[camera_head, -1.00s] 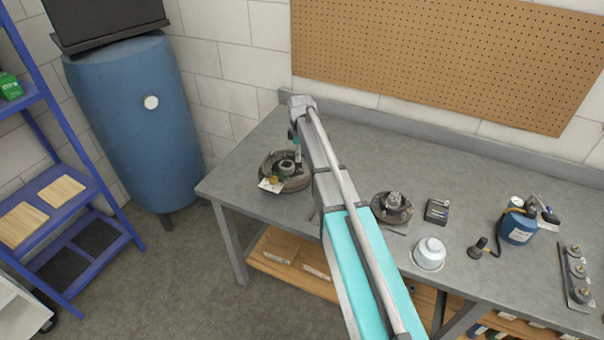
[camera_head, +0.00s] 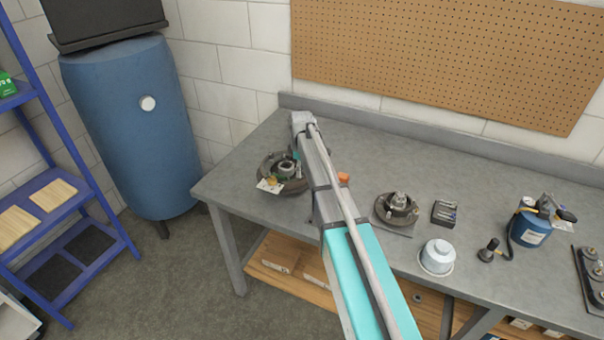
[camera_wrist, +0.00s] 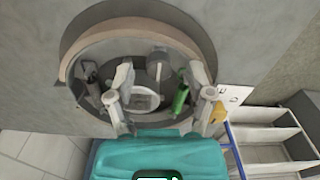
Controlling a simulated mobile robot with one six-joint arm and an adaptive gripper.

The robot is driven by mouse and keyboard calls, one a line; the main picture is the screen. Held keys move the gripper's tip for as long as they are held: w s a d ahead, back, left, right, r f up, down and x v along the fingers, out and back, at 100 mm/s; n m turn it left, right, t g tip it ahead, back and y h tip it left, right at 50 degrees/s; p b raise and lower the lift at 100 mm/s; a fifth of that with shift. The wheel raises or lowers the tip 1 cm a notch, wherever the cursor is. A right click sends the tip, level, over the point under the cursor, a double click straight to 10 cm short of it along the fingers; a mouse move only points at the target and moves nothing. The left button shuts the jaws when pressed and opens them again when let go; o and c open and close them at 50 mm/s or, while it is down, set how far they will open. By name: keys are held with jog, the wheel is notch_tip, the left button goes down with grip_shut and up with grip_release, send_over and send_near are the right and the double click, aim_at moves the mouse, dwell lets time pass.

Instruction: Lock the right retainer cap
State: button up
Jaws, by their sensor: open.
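A round drum brake assembly (camera_head: 272,184) lies on the left part of the bench. In the wrist view the assembly (camera_wrist: 205,62) fills the upper middle, with a pale central hub (camera_wrist: 143,97), a green part (camera_wrist: 181,96) on the right and a dark part (camera_wrist: 92,76) on the left. I cannot tell which part is the right retainer cap. My gripper (camera_wrist: 160,99) is open, its two fingers spread in front of the assembly, with nothing seen between them in grip. In the head view my arm hides much of the gripper; contact cannot be told.
A white tag (camera_wrist: 236,95) lies at the assembly's edge. Right of my arm are an orange item (camera_head: 343,178), a second hub assembly (camera_head: 396,209), a small dark tray (camera_head: 444,212), a white pot (camera_head: 437,257) and a blue canister (camera_head: 528,230). A wall rises behind the bench.

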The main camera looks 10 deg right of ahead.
jog(key=shift+f, duration=0.25)
jog(key=shift+c, duration=0.2)
grip_shut()
jog(key=shift+d, duration=0.15)
